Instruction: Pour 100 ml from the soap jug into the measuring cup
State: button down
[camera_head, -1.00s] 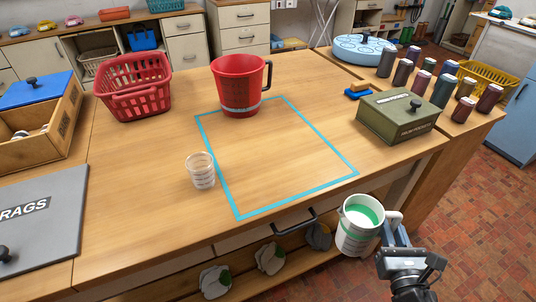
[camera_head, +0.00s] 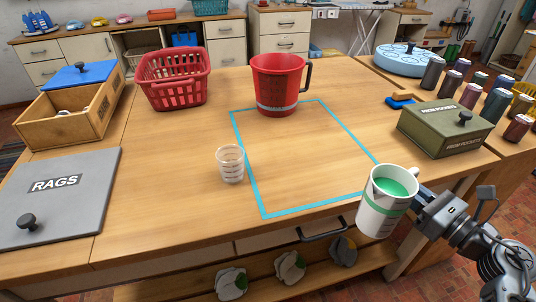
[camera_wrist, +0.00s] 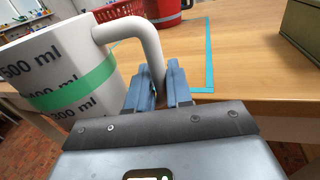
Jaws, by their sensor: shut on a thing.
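The soap jug (camera_head: 386,204) is white with a green band and holds green liquid. It is held nearly upright in front of the table's front edge, at the right. My gripper (camera_head: 423,197) is shut on the jug's handle; the wrist view shows the fingers (camera_wrist: 160,88) around the lower handle, and the jug (camera_wrist: 68,75) with printed ml marks. The measuring cup (camera_head: 231,165) is small, clear and looks empty. It stands upright on the table just left of the blue tape outline, well apart from the jug.
A big red jug (camera_head: 278,86) stands at the back of the tape outline (camera_head: 262,190). A red basket (camera_head: 173,80) is at the back left, a green box (camera_head: 442,128) at the right. The tabletop between the cup and the held jug is clear.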

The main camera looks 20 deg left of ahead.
aim_at(230, 157)
jog(key=i+j, duration=0.15)
jog(key=j, duration=0.15)
jog(key=i+j, duration=0.1)
jog(key=j, duration=0.25)
jog(key=i+j, duration=0.15)
jog(key=j, duration=0.15)
jog(key=i+j, duration=0.15)
jog(key=j, duration=0.15)
